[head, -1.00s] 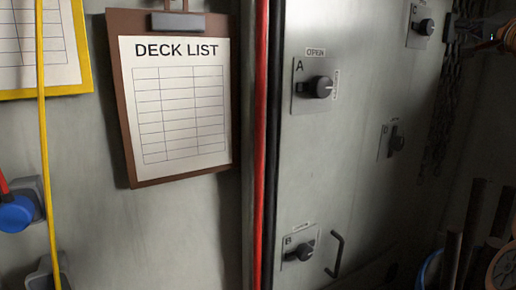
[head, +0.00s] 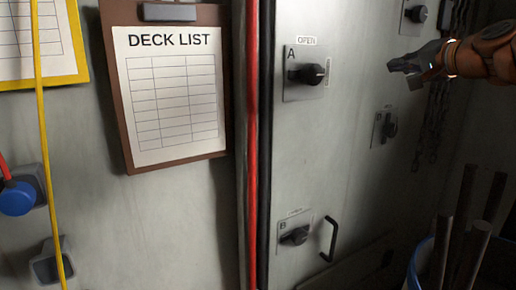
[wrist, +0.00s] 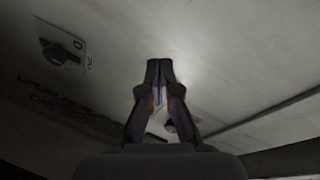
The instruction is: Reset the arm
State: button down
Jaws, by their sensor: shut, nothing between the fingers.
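My gripper (head: 402,72) is at the upper right of the head view, at the end of my orange and black arm. It points left, in front of the grey metal panel (head: 330,180), and is clear of the knobs as far as I can tell. In the wrist view my gripper (wrist: 159,64) is shut, its fingertips together with nothing between them. A knob on a plate (wrist: 62,52) shows at the upper left of that view.
The panel bears knob A (head: 307,74), knob B (head: 296,236), more knobs at right and a black handle (head: 331,238). Chains (head: 432,125) hang behind my gripper. Upright rods (head: 468,235) stand in a bin at lower right. A clipboard (head: 172,90) hangs left.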

jog(key=s+a+f+n+g, duration=0.2)
jog(key=s+a+f+g, duration=0.1)
jog(key=s+a+f, duration=0.4)
jog(key=s+a+f+n+g, duration=0.1)
jog(key=s+a+f+g, duration=0.3)
jog(key=f, duration=0.6)
jog(key=s+a+f+n+g, duration=0.2)
jog(key=s+a+f, duration=0.2)
jog(key=a+f, duration=0.3)
jog(key=s+d+f+n+g+h, duration=0.1)
jog(key=s+f+g, duration=0.1)
jog(key=s+f, duration=0.5)
jog(key=s+d+f+n+g+h, duration=0.1)
jog(key=s+f+g+h, duration=0.1)
jog(key=s+f, duration=0.6)
jog(key=s+f+n+g+h, duration=0.2)
jog(key=s+f, duration=0.6)
jog(key=s, duration=0.9)
jog(key=shift+d+f+g, duration=0.2)
jog(key=shift+d+g, duration=0.2)
jog(key=shift+g, duration=0.6)
jog(key=shift+a, duration=0.25)
jog(key=c, duration=1.9)
grip_release()
